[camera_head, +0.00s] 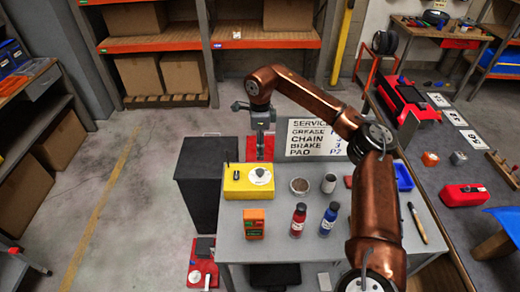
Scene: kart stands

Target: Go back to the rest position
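My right arm comes in from the lower right, reaches up over the grey table and bends left. My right gripper (260,150) hangs pointing down at the far left of the table, above and behind the yellow box (248,187) with a white disc on top. Its fingers are small and seen edge-on, so I cannot tell whether they are open or shut. I see nothing clearly held in it. My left gripper is not in view.
The grey table (270,218) holds an orange box (254,224), a red bottle (298,219), a blue bottle (329,218), a bowl (300,186) and a cup (328,183). A service sign (315,137) stands behind.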

